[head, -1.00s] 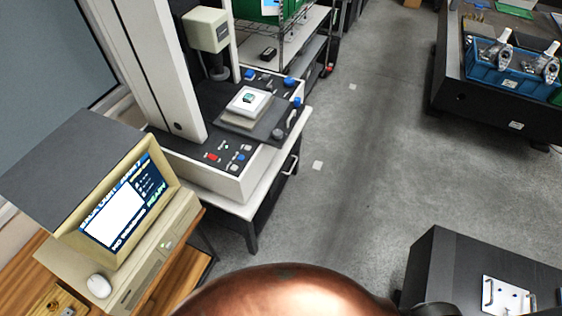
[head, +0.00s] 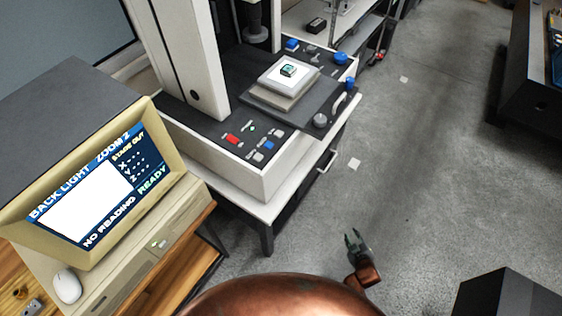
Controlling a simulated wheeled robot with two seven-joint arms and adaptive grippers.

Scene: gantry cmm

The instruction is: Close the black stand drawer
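The black stand (head: 267,236) with a white top carries the measuring machine in the middle of the head view. Its black drawer (head: 306,183) is under the right edge of the white top, with a light handle (head: 326,162) on its front. I cannot tell clearly how far the drawer stands out. My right gripper (head: 354,237) is low, to the right of and nearer than the stand, over the floor and apart from the handle. Its small dark fingers appear spread, with nothing seen between them. My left gripper is not in view.
A dark box-shaped unit (head: 510,295) is at the lower right, and a black bench (head: 535,80) is at the upper right.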

